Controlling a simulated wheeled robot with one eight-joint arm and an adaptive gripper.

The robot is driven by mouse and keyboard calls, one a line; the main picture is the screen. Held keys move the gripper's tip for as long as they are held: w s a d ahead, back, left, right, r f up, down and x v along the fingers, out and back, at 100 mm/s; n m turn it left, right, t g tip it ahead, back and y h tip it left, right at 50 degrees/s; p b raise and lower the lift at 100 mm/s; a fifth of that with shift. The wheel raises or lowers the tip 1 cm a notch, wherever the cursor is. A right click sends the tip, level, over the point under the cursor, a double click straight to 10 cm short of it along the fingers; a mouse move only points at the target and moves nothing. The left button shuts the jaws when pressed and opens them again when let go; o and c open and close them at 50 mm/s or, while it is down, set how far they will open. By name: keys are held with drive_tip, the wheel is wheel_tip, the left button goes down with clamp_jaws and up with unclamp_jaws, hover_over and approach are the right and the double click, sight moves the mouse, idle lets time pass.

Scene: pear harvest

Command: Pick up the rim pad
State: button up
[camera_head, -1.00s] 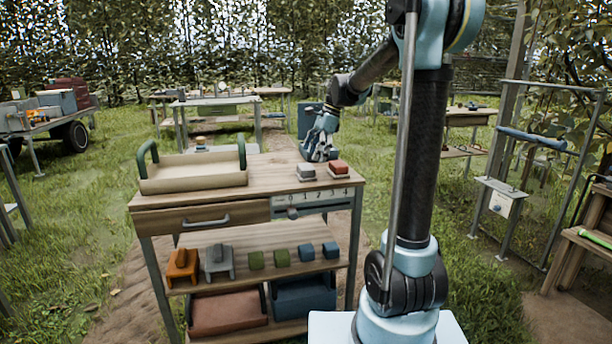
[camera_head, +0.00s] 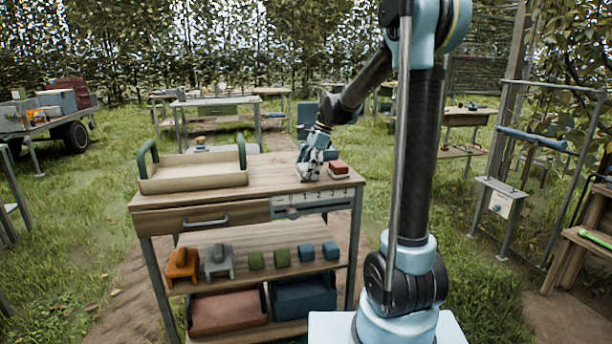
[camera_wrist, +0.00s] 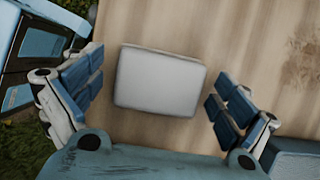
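A pale grey, rounded block, which looks like the rim pad (camera_wrist: 158,80), lies flat on the wooden tabletop in the wrist view. My gripper (camera_wrist: 160,98) is open over it, with one finger on each side and a gap between each finger and the block. In the head view my gripper (camera_head: 310,173) is low over the right part of the bench top and hides most of this block. A red block with a pale base (camera_head: 339,169) stands just right of my gripper.
The wooden bench (camera_head: 262,183) carries a beige tray (camera_head: 193,180) with green handles at left. A numbered strip (camera_head: 312,201) runs along its front edge. Lower shelves hold orange, grey, green and blue pieces and two bins. The bench top between tray and gripper is clear.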

sight(306, 166)
drive_tip(key=c, duration=0.9)
drive_tip(key=shift+o, duration=0.2)
wheel_tip(306, 166, up, 18)
